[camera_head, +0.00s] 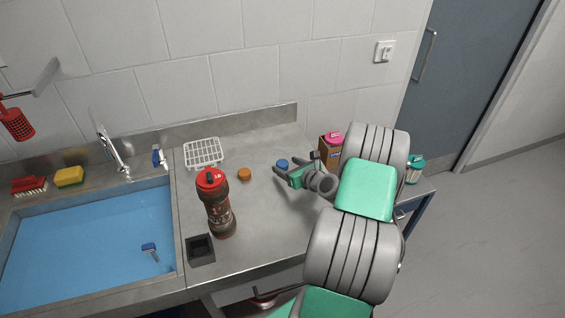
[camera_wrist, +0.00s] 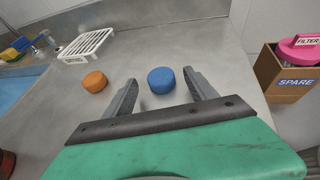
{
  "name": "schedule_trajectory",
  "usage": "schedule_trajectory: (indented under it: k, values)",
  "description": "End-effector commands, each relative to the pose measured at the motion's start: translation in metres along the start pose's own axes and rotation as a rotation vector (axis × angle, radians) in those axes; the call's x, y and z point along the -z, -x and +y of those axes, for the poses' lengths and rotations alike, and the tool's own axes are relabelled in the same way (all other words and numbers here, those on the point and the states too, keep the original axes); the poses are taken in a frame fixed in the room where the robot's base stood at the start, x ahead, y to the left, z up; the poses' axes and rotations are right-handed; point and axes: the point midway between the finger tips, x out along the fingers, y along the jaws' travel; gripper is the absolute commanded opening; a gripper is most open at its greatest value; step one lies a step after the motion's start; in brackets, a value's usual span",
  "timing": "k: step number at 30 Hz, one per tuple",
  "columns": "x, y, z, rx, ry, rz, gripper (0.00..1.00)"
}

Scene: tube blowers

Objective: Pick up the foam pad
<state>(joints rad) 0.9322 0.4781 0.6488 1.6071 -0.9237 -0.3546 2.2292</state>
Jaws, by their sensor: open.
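A round blue pad (camera_wrist: 161,81) lies on the steel counter; it also shows in the head view (camera_head: 282,163). A similar round orange pad (camera_wrist: 95,82) lies to its left, also seen in the head view (camera_head: 245,174). I cannot tell from looks which disc is the foam pad. My gripper (camera_wrist: 160,77) is open and empty, its two dark fingers pointing at the blue pad. The pad appears between the fingertips in the wrist view, with a gap on both sides. In the head view my gripper (camera_head: 282,168) is just in front of the blue pad.
A white rack (camera_head: 203,152) stands behind left. A dark red bottle (camera_head: 217,205) and a black square holder (camera_head: 200,249) are at the front. A "SPARE" box (camera_wrist: 287,77) with a pink filter is to the right. The sink (camera_head: 90,240) and yellow sponge (camera_head: 69,177) are left.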

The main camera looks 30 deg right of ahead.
Motion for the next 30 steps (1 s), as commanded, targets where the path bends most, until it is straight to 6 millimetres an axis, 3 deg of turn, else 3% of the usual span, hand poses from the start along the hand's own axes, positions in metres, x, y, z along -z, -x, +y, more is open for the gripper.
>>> schedule_trajectory:
  k: [4, 11, 30]
  values:
    - [-0.001, -0.02, 0.0, -0.002, 0.002, 0.001, 0.66]
    - [0.0, -0.022, -0.001, 0.002, 0.001, 0.001, 0.66]
    - [0.0, -0.021, -0.002, 0.003, 0.001, 0.001, 0.13]
